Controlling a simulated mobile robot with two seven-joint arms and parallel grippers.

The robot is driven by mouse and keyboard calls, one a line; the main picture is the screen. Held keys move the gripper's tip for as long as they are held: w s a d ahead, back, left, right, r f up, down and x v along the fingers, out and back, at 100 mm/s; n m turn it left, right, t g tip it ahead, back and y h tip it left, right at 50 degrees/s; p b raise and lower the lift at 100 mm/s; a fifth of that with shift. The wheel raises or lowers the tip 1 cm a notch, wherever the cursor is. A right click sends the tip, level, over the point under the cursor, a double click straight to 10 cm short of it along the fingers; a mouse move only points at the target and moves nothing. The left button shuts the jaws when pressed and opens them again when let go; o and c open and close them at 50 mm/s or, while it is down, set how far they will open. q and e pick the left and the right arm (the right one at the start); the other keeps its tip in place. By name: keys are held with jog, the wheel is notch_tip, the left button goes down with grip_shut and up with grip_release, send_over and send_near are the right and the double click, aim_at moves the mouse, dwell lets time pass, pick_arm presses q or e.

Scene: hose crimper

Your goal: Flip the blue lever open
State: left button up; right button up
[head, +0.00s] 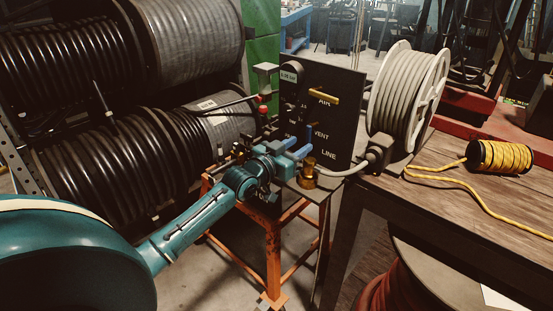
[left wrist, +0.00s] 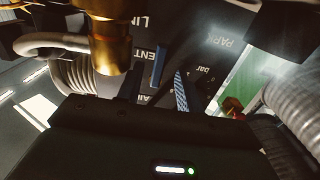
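The blue lever (head: 311,131) stands upright on the black panel (head: 343,130), beside the word VENT. My left gripper (head: 298,148) is in front of the panel, below and left of the lever. Its two blue fingers show apart with nothing visible between them. In the left wrist view, where the lettering is upside down, a plain blue bar, which looks like the lever (left wrist: 158,66), stands by the letters ENT. A striped blue piece (left wrist: 181,92), which looks like one of my fingers, shows close to its right. I cannot tell whether they touch. My right gripper is not in view.
A brass fitting (head: 308,176) sits just below the gripper; it is also close in the left wrist view (left wrist: 110,40). A yellow lever (head: 323,96) is higher on the panel. A hose reel (head: 405,95) and yellow rope spool (head: 500,157) are to the right. Black hose coils fill the left.

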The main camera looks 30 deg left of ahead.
pick_arm(q)
jog(key=s+a, duration=0.1)
jog(key=s, duration=0.9)
jog(key=shift+s+a, duration=0.2)
jog(key=shift+s, duration=0.1)
